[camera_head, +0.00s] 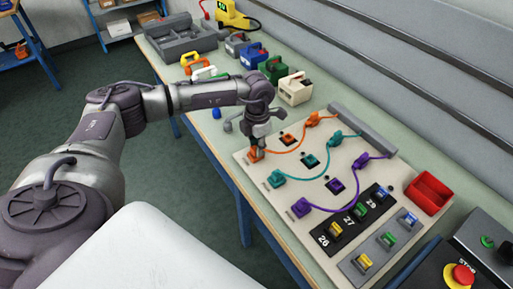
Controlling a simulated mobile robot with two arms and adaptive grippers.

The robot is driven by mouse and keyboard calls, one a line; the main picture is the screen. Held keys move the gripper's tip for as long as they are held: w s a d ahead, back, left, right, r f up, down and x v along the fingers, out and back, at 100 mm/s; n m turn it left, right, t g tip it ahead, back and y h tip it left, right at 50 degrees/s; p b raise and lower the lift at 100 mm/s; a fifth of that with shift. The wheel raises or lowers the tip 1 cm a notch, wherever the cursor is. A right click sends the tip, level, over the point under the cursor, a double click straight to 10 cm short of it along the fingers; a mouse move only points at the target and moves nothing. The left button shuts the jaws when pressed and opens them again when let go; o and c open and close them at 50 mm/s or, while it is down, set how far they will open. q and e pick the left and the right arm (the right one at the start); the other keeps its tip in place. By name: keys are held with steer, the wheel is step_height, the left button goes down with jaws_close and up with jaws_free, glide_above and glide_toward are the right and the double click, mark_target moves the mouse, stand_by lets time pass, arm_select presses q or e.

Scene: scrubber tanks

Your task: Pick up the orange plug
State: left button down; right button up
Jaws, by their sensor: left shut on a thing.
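My left gripper (256,150) points down at the left edge of a beige board (290,229). It is shut on the orange plug (256,155), the near end of an orange cable. The cable runs right to an orange connector (313,119) at the board's far side. The fingers hide part of the plug, and I cannot tell whether it is off the board. An orange-marked socket (288,139) lies between the two cable ends. Teal plug (277,179) and purple plug (301,207) sit on the board nearby. My right gripper is not in view.
A red bin (429,193) and a panel with a red stop button (460,276) stand at the right. Numbered black plate (349,221) lies on the board. Several coloured cases, including a beige one (295,88), stand behind my left gripper.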

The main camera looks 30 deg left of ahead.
arm_select(q)
steer(key=shift+r+b, duration=0.3)
steer(key=shift+r, duration=0.45)
steer(key=r, duration=0.1)
steer(key=r+b, duration=0.1)
steer(key=shift+w+d+r, duration=0.1)
steer(key=shift+d+r, duration=0.2)
steer(key=shift+d, duration=0.05)
steer(key=w+d+r+b, duration=0.1)
steer(key=d+r+b, duration=0.2)
steer(key=d+r, duration=0.3)
steer(key=d, duration=0.5)
steer(key=shift+r, duration=0.4)
steer(key=shift+w, duration=0.1)
steer(key=w+a+f, duration=0.1)
steer(key=w+a, duration=0.5)
steer(key=w, duration=0.4)
steer(key=shift+w+a+b, duration=0.35)
steer(key=shift+a, duration=0.05)
